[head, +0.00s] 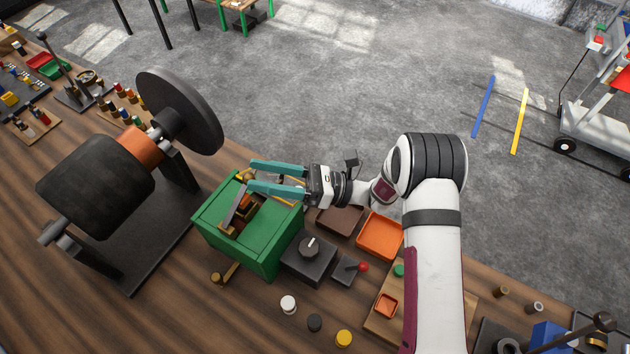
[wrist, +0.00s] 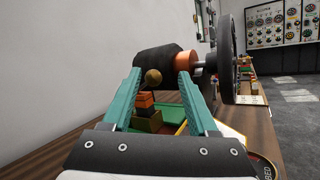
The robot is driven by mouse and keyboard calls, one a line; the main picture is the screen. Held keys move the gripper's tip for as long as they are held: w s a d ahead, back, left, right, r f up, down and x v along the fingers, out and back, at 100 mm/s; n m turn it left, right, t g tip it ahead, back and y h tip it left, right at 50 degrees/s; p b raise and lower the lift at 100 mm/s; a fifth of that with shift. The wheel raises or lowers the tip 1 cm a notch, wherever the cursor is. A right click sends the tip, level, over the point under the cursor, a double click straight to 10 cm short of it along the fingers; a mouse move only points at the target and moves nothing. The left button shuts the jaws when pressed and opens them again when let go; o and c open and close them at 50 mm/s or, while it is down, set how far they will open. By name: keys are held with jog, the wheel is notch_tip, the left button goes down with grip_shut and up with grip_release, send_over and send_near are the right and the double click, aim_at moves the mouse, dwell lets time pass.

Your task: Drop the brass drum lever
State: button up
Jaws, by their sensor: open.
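My gripper (head: 250,175) is open above the far part of a green open-topped box (head: 268,237). A brass ball knob (head: 243,175) shows beside its fingertips. In the wrist view, the teal fingers (wrist: 159,74) stand apart, and the brass knob (wrist: 153,76) appears between their tips, nearer the left one; contact cannot be told. Orange and brass parts (wrist: 146,100) show below the knob. A short brass lever (head: 228,272) stands out at the box's near left side. I cannot tell for sure which brass piece is the drum lever.
A dynamo with a black drum (head: 95,188) and dark disc (head: 180,112) stands left of the box. Coloured buttons (head: 289,304) lie in front.

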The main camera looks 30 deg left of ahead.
jog(key=v, duration=1)
jog(key=shift+d, duration=0.25)
jog(key=shift+w+f, duration=0.1)
jog(key=shift+f, duration=0.05)
jog(key=s+d+r+n+t+h, duration=0.1)
jog(key=s+d+r+n+h, duration=0.6)
jog(key=s+d+r+h, duration=0.3)
jog(key=s+d+f+n+t+h, duration=0.1)
jog(key=s+d+t+h, duration=0.2)
jog(key=d, duration=0.4)
jog(key=s+d+f+n+t+h, duration=0.1)
jog(key=s+d+t+h, duration=0.2)
jog(key=d+t, duration=0.3)
jog(key=shift+s+d+f+n+h, duration=0.3)
jog(key=shift+d+h, duration=0.1)
jog(key=shift+d, duration=0.55)
